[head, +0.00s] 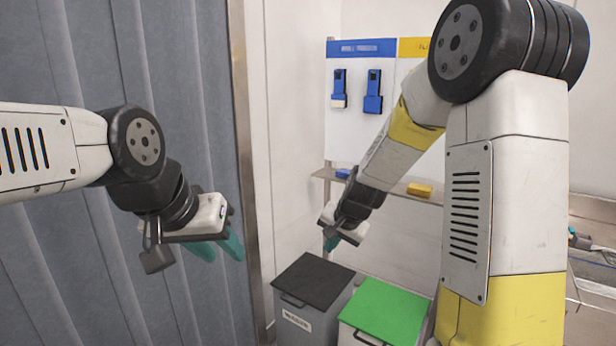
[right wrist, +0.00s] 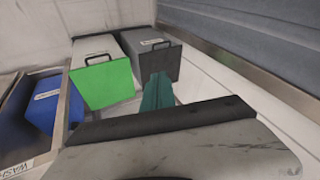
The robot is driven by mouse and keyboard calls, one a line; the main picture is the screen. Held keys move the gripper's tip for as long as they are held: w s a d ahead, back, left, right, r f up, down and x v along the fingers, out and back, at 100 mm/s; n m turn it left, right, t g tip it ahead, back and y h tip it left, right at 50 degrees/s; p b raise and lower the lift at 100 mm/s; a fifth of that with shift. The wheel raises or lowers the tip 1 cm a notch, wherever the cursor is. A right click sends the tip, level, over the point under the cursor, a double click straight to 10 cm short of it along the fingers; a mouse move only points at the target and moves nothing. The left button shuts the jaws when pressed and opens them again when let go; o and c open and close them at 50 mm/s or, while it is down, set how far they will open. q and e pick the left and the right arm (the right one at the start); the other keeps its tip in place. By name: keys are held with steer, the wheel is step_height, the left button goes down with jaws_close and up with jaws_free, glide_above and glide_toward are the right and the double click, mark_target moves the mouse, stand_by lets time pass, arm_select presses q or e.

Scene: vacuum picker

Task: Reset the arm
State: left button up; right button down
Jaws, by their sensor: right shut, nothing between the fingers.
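My left arm comes in from the left in the head view. Its gripper (head: 222,252) has two teal fingers with a gap between them, pointing down in front of the grey curtain, and it holds nothing. My right arm fills the right side of the head view. Its gripper (head: 332,243) hangs above and behind the bins, with its teal fingers together and empty. In the right wrist view the shut teal fingers (right wrist: 157,92) point toward the bins, apart from them as far as I can tell.
A grey bin with a black lid (head: 313,281) and a green-lidded bin (head: 382,311) stand below. A blue bin (right wrist: 44,100) shows in the right wrist view. Blue handheld devices (head: 373,92) hang on the wall board, above a shelf (head: 398,193). A grey curtain (head: 75,280) is at left.

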steer(key=s+d+r+n, duration=0.3)
steer(key=s+d+r, duration=0.1)
steer(key=s+r, duration=0.8)
steer(key=s+d+r+n, duration=0.1)
steer(key=s+d+r, duration=0.1)
steer(key=s, duration=0.4)
steer(key=s+d+r+n, duration=0.1)
steer(key=s+d, duration=0.1)
steer(key=s, duration=0.5)
steer(key=shift+d+r+n+t+h, duration=0.15)
steer(key=shift+r+n+t+h, duration=0.15)
steer(key=shift+r, duration=0.1)
